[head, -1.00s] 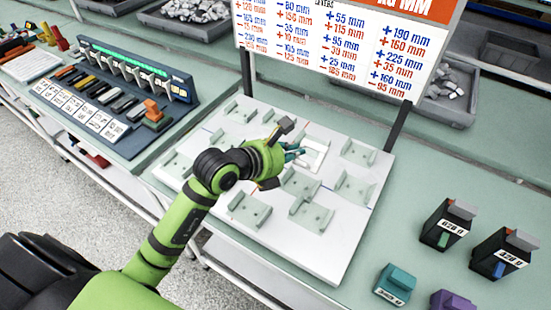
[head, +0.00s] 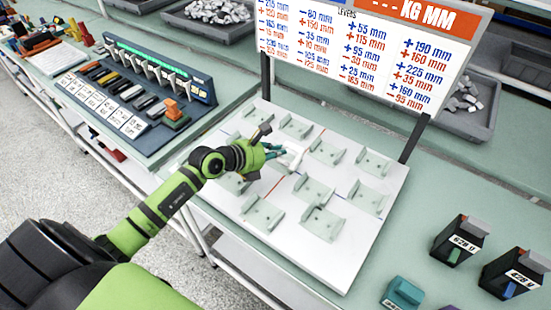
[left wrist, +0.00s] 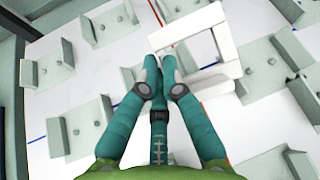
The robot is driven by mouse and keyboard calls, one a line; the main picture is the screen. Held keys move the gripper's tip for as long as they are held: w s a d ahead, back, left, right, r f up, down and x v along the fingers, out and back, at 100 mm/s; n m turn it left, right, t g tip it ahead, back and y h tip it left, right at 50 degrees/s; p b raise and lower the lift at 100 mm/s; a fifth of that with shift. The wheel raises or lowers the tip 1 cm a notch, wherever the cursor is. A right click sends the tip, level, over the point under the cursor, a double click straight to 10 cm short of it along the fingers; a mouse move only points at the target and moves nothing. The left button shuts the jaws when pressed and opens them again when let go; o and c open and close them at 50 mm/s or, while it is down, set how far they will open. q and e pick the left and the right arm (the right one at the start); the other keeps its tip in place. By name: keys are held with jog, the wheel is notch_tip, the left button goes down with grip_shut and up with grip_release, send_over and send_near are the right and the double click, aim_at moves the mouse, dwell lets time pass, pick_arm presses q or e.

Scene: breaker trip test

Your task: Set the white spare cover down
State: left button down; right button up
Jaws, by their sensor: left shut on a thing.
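The white spare cover (left wrist: 226,60) is a square open frame in the left wrist view. In the head view it shows as a small white piece (head: 295,158) at my fingertips. My left gripper (head: 275,152), with teal fingers, is shut on one side of the cover; its fingertips also show in the left wrist view (left wrist: 162,68). The cover is over a white board (head: 350,255) that carries several pale grey-green brackets. I cannot tell whether it touches the board. My right gripper is not in view.
A sign of printed millimetre values (head: 360,50) stands on posts behind the board. A blue panel of switches (head: 140,95) is at the left. Black boxed units (head: 458,241) and a teal block (head: 403,294) stand at the right. Grey bins of pale pieces line the back.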

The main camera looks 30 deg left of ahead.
aim_at(275, 168)
pick_arm(q)
jog(key=shift+a+f, duration=0.2)
jog(key=shift+f+p, duration=0.4)
jog(key=shift+f, duration=1.3)
jog(key=shift+f, duration=0.3)
jog(key=c, duration=1.4)
grip_release()
jog(key=shift+d, duration=0.1)
